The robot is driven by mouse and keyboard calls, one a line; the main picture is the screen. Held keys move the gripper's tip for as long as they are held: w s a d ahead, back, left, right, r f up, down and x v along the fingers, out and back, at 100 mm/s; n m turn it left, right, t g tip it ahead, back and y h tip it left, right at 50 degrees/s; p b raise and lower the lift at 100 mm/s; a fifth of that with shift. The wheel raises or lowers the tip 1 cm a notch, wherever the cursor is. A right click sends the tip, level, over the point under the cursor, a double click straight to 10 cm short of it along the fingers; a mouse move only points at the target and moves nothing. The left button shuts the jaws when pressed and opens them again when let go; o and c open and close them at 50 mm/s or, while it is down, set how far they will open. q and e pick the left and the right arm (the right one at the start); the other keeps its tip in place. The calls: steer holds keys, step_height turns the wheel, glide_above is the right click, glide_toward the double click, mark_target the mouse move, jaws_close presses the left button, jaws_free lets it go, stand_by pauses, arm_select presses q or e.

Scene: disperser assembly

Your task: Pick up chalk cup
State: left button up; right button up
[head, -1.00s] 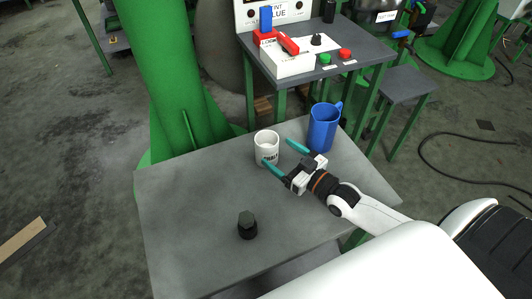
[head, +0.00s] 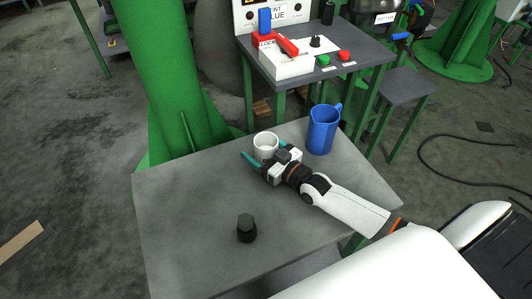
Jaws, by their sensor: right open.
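The white chalk cup (head: 265,142) stands upright on the grey table, near its back edge. My right gripper (head: 264,153) is open, with one teal finger to the left of the cup and the other near its right side. The gripper body hides the lower front of the cup and its label. I cannot tell whether the fingers touch the cup. My left gripper is not in view.
A blue pitcher (head: 323,130) stands right of the cup on the grey table (head: 190,215). A small black knob-like object (head: 246,228) stands near the front. A control-panel table (head: 360,50) with red and green buttons is behind. The table's left side is clear.

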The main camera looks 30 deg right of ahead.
steer(key=shift+c, duration=0.2)
steer(key=c, duration=0.9)
steer(key=shift+c, duration=1)
steer(key=shift+r, duration=0.15)
